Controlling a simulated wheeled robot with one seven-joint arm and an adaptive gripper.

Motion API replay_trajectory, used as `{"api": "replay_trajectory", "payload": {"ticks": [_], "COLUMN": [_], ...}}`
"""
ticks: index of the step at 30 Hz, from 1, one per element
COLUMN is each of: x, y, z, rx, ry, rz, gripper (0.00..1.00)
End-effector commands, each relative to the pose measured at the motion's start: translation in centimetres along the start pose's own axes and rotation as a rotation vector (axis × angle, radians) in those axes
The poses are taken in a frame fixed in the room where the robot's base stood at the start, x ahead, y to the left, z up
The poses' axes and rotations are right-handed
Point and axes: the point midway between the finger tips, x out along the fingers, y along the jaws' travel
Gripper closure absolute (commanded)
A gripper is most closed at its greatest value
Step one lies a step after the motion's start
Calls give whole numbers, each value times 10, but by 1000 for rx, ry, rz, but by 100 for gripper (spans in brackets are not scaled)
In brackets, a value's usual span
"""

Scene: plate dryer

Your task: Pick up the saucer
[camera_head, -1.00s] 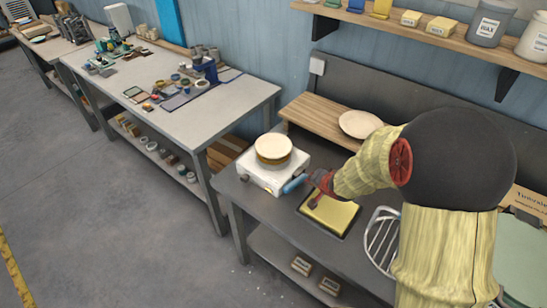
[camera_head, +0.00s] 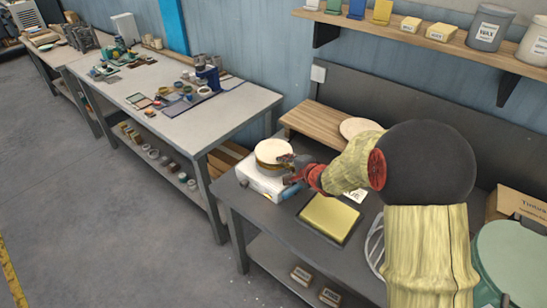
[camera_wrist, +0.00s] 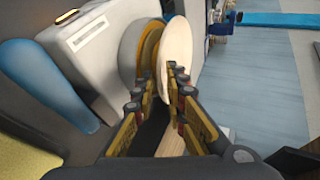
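A pale cream saucer (camera_head: 266,151) lies on top of a tan round piece (camera_head: 272,167) on the white hotplate (camera_head: 262,184). In the wrist view the saucer (camera_wrist: 177,55) appears as a pale disc seen nearly edge-on, with the tan rim (camera_wrist: 149,50) beside it. My gripper (camera_head: 286,162) is at the saucer's right edge in the head view. In the wrist view my gripper (camera_wrist: 158,90) has its fingers apart, with the saucer's near edge about between the tips.
A second pale plate (camera_head: 358,127) sits on a wooden board (camera_head: 318,122) at the back, partly hidden by my arm. A yellow pad (camera_head: 329,219) lies on the dark bench. A blue handle (camera_wrist: 45,85) is beside the hotplate. A wire rack (camera_head: 375,243) is partly hidden.

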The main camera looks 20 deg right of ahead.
Motion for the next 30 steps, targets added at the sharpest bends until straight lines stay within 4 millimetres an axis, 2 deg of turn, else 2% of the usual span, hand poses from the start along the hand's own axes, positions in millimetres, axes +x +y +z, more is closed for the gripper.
{"api": "replay_trajectory", "payload": {"ticks": [3, 6, 13, 20, 30], "x": [16, 21, 21, 21, 21], "y": [2, 1, 0, 0, 0], "z": [0, 0, 0, 0, 0], "rx": [0, 0, 0, 0, 0], "ry": [-1, 0, 0, 1, 1], "rz": [0, 0, 0, 0, 1], "gripper": [87, 87, 87, 100, 100]}}
